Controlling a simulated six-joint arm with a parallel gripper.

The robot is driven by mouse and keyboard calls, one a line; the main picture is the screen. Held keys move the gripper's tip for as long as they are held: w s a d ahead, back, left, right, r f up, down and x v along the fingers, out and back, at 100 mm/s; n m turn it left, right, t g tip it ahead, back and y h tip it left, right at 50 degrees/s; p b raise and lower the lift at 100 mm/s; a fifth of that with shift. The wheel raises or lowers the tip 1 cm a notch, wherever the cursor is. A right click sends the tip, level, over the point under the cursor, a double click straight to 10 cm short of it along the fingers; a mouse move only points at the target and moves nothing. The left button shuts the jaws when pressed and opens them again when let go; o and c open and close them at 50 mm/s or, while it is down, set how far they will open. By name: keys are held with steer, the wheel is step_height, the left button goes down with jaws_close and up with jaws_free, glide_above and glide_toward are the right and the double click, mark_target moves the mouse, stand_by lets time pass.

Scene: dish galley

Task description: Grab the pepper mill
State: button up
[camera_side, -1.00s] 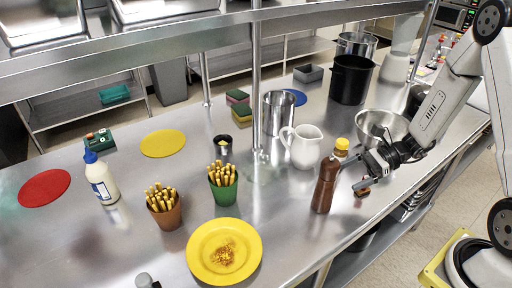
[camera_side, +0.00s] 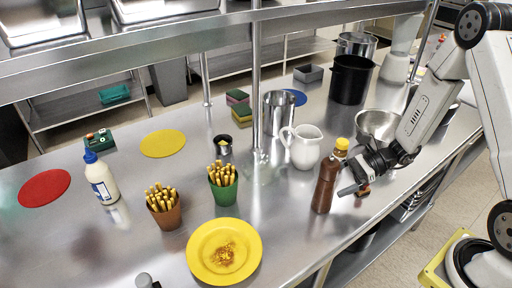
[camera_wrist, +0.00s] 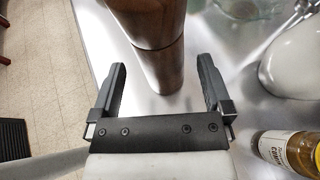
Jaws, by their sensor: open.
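The pepper mill (camera_side: 325,186) is a tall dark brown wooden piece standing upright near the front edge of the steel counter.
A white pitcher (camera_side: 303,148) is to the left and behind. A metal bowl (camera_side: 377,127) and yellow plate (camera_side: 197,255) are nearby.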

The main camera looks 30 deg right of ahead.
mark_target(326, 186)
steer(key=shift+x, duration=1.95)
jaws_close()
